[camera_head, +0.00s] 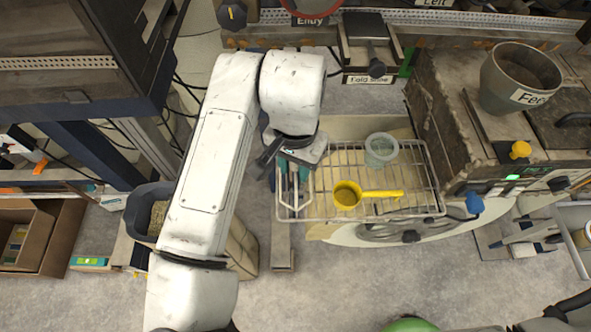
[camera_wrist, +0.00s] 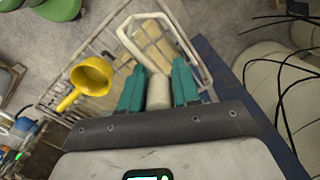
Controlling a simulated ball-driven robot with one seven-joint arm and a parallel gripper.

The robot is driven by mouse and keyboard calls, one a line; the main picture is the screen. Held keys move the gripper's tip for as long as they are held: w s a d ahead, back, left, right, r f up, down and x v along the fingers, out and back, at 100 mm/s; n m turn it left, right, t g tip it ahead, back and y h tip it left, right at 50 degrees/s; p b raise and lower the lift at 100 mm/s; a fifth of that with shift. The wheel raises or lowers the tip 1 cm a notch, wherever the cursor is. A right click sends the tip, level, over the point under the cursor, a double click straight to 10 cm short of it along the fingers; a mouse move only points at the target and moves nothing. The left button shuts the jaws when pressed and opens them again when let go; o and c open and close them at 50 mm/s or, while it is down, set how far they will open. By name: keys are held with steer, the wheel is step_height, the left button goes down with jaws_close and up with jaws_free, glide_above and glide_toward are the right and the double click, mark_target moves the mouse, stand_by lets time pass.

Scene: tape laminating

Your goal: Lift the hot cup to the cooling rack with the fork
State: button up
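My gripper (camera_head: 292,180) has teal fingers on both sides of a pale handle (camera_wrist: 158,92) in the wrist view. The handle leads into a pale wire loop (camera_wrist: 150,22), which seems to be the fork. The loop lies over the left end of the wire rack (camera_head: 440,190); I cannot tell whether they touch. A yellow cup (camera_head: 347,195) with a long handle pointing right is at the rack's middle; it also shows in the wrist view (camera_wrist: 92,76). A translucent grey-green cup (camera_head: 380,150) stands upright at the rack's back right. I cannot tell which cup is hot.
A machine with a grey pot (camera_head: 515,78) and knobs stands right of the rack. A dark bin (camera_head: 150,210) and cardboard boxes (camera_head: 45,235) are at left. Grey floor in front is mostly clear.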

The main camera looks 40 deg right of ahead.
jaws_close()
steer(key=shift+r, duration=0.1)
stand_by(0.3)
